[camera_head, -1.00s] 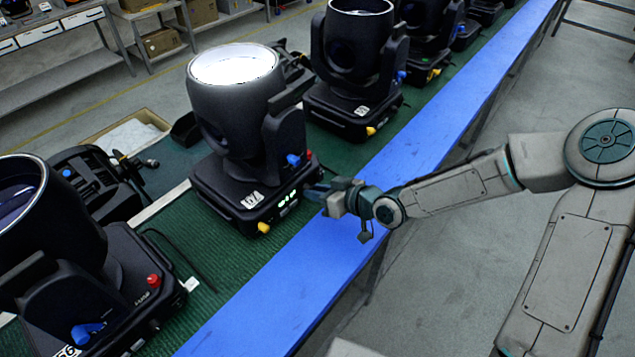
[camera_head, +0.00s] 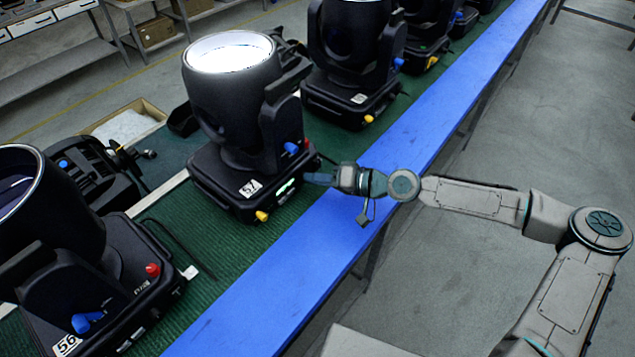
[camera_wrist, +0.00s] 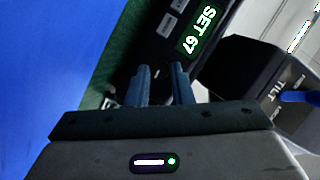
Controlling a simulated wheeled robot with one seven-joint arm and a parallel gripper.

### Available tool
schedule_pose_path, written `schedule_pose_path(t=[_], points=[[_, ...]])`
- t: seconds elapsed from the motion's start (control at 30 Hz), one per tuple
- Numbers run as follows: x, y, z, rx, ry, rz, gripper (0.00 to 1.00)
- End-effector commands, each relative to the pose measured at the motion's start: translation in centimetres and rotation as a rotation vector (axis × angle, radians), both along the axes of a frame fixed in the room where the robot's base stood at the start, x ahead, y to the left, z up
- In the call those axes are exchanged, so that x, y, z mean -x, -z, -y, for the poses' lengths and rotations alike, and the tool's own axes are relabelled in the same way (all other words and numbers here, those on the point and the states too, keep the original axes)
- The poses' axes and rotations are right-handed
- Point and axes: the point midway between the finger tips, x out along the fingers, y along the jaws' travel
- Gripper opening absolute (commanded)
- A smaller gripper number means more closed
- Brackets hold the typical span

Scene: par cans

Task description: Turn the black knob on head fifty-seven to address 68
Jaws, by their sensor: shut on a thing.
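Head fifty-seven (camera_head: 232,95) is a black moving-head light with a "57" label on its base, standing on the green mat. My gripper (camera_head: 308,178) reaches in from the right, its fingertips at the side panel of that base. In the wrist view its two blue fingers (camera_wrist: 162,72) are close together against the dark panel. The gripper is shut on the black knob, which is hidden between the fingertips. Beside them, the panel's green-lit display (camera_wrist: 200,30) reads "SET 67", seen tilted.
Head fifty-six (camera_head: 70,250) stands at the lower left, and more heads (camera_head: 352,55) line the mat behind. A blue strip (camera_head: 300,270) runs along the bench edge. Grey floor lies to the right. A "TILT" mark and a blue lever (camera_wrist: 300,97) show at the wrist view's right.

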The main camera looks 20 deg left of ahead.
Motion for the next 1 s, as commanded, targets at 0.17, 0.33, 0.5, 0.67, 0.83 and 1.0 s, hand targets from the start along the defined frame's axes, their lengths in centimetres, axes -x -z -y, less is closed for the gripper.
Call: schedule_pose_path(t=[0.17, 0.33, 0.5, 0.67, 0.83, 1.0], points=[[-0.40, 0.40, 0.03, -0.049, 0.007, -0.141, 0.00], [-0.44, 0.44, 0.03, -0.079, 0.006, -0.250, 0.00], [-0.43, 0.36, 0.02, -0.100, 0.006, -0.326, 0.00], [-0.41, 0.34, 0.01, -0.112, 0.004, -0.368, 0.00], [-0.38, 0.29, 0.00, -0.116, 0.004, -0.387, 0.00], [-0.35, 0.26, -0.01, -0.116, 0.003, -0.389, 0.00]])
